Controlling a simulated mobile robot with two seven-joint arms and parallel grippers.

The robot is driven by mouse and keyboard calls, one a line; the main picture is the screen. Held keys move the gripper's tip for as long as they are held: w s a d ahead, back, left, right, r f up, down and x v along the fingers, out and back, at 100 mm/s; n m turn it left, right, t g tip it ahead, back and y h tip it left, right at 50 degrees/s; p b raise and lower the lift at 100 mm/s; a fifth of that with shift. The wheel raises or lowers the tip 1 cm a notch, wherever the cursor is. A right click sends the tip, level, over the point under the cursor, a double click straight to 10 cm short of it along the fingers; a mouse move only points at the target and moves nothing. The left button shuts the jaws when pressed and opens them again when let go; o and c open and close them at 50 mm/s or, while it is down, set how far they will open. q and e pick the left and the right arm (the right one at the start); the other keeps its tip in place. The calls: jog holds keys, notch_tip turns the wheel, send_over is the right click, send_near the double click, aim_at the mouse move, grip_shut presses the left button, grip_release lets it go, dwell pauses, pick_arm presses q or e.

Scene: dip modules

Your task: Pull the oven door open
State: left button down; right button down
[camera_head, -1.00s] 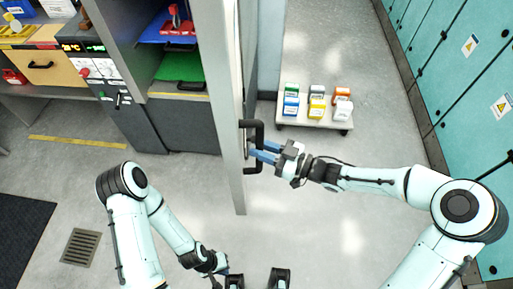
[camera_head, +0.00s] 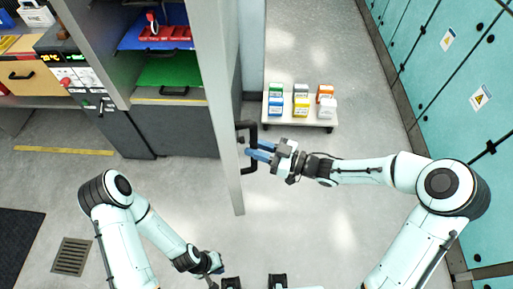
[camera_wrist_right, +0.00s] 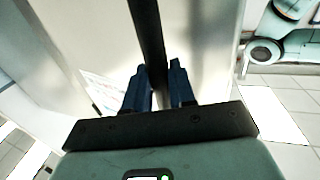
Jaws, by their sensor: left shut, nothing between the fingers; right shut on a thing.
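The oven door (camera_head: 222,120) is a tall pale panel seen nearly edge-on in the head view. It stands swung out from the oven, whose inside shows a blue shelf (camera_head: 178,40) and a green shelf (camera_head: 165,71). Its black handle (camera_head: 252,128) is on the right face. My right gripper (camera_head: 256,149) is shut on the handle, its blue fingers on either side of the bar. In the right wrist view the handle (camera_wrist_right: 148,30) runs down between the fingers (camera_wrist_right: 158,80). My left gripper (camera_head: 214,268) is low in the head view, shut and empty, away from the door.
A low cart (camera_head: 296,121) with several coloured boxes stands behind the door on the right. Teal lockers (camera_head: 450,90) line the right side. A bench with a control panel (camera_head: 78,66) is at the left. The floor between my arms is mostly clear.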

jog(key=shift+w+d+r, duration=0.1)
jog(key=shift+w+r, duration=0.1)
jog(key=shift+w, duration=0.1)
jog(key=c, duration=1.1)
grip_release()
jog(key=shift+o, duration=0.3)
jog(key=shift+w+f, duration=0.15)
jog(key=shift+w, duration=0.05)
jog(key=shift+s, duration=0.2)
jog(key=v, duration=1.3)
jog(key=shift+s+b, duration=0.15)
jog(key=shift+b, duration=0.25)
